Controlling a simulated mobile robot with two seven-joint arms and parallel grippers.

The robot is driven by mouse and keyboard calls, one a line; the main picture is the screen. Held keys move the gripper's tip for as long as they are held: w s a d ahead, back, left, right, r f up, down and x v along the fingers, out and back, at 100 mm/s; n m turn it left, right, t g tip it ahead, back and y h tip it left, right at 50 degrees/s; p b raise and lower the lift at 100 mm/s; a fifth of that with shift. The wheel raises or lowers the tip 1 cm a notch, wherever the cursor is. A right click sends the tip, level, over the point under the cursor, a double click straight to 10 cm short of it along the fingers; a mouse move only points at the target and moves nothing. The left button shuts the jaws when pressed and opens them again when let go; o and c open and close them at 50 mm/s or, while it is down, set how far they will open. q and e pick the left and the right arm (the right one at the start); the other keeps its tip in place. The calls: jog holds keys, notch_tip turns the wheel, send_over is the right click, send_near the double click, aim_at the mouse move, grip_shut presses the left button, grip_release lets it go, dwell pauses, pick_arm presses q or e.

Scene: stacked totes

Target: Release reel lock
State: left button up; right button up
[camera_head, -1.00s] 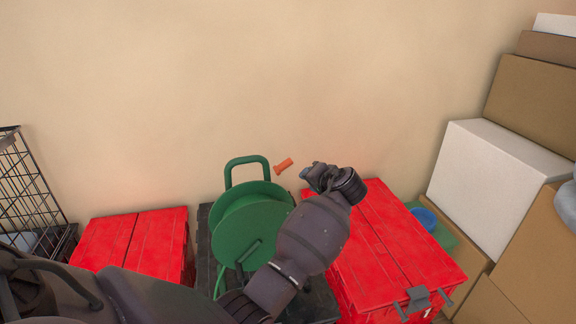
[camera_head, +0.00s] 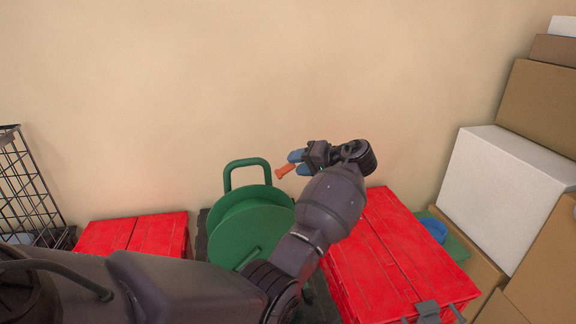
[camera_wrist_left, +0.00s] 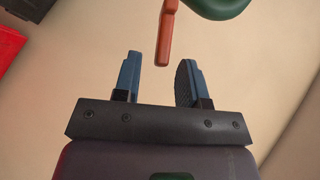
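The green reel (camera_head: 250,222) stands on a dark tote between two red totes, with its green handle (camera_head: 247,163) on top. An orange lock piece (camera_head: 285,170) sticks out at the reel's upper right; it also shows in the left wrist view (camera_wrist_left: 165,40), with part of the green reel (camera_wrist_left: 215,5) beside it. My left gripper (camera_head: 297,162) reaches in from the right side of the lock. Its blue fingers (camera_wrist_left: 158,75) are open, and the orange lock's end lies between and just ahead of their tips. My right gripper is not in view.
Red totes stand left (camera_head: 140,234) and right (camera_head: 390,255) of the reel. A wire cage (camera_head: 25,190) is at the far left. Stacked cartons with a white box (camera_head: 500,195) fill the right. A blue round item (camera_head: 432,229) lies beside the right tote. A bare wall is behind.

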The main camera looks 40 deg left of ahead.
pick_arm(q)
jog(key=x, duration=0.4)
jog(key=shift+a, duration=0.2)
grip_shut()
